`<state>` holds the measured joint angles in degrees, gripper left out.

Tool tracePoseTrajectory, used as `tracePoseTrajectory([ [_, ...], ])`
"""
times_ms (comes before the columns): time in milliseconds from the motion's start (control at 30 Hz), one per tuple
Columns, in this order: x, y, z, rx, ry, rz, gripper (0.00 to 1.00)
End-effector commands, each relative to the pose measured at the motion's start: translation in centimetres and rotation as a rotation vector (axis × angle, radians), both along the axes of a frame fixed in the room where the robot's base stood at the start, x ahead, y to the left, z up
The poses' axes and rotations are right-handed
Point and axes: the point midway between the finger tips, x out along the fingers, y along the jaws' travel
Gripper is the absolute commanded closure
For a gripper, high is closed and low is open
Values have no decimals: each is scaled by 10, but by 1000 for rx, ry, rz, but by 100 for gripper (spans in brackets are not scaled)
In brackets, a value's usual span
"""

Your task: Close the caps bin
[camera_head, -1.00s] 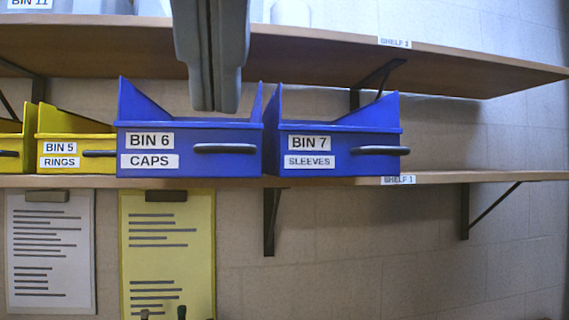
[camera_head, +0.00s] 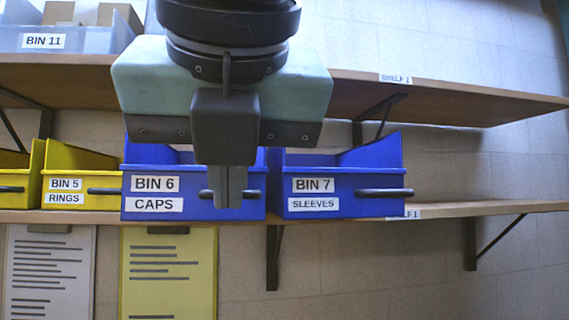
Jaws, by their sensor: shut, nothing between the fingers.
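The caps bin (camera_head: 154,205) is a blue bin labelled BIN 6 CAPS on the lower shelf, with a dark handle on its front. My gripper (camera_head: 229,203) is shut and empty. Its fingertips hang in front of the bin's front face, over the handle's area, and hide the middle of the handle. I cannot tell whether they touch the bin. The gripper body hides much of the bin's top.
The blue sleeves bin (camera_head: 310,206), BIN 7, stands close to the right. The yellow rings bin (camera_head: 66,202), BIN 5, stands to the left. The upper shelf (camera_head: 440,97) runs above. The lower shelf (camera_head: 470,209) is clear at the right.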

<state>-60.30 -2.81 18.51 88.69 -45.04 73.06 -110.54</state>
Motion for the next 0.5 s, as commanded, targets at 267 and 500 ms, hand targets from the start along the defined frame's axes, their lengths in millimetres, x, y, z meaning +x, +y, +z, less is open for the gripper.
tracePoseTrajectory([
  [267, 9, 3, 2, 0, 0, 0, 100],
  [500, 10, 3, 2, 0, 0, -1, 100],
])
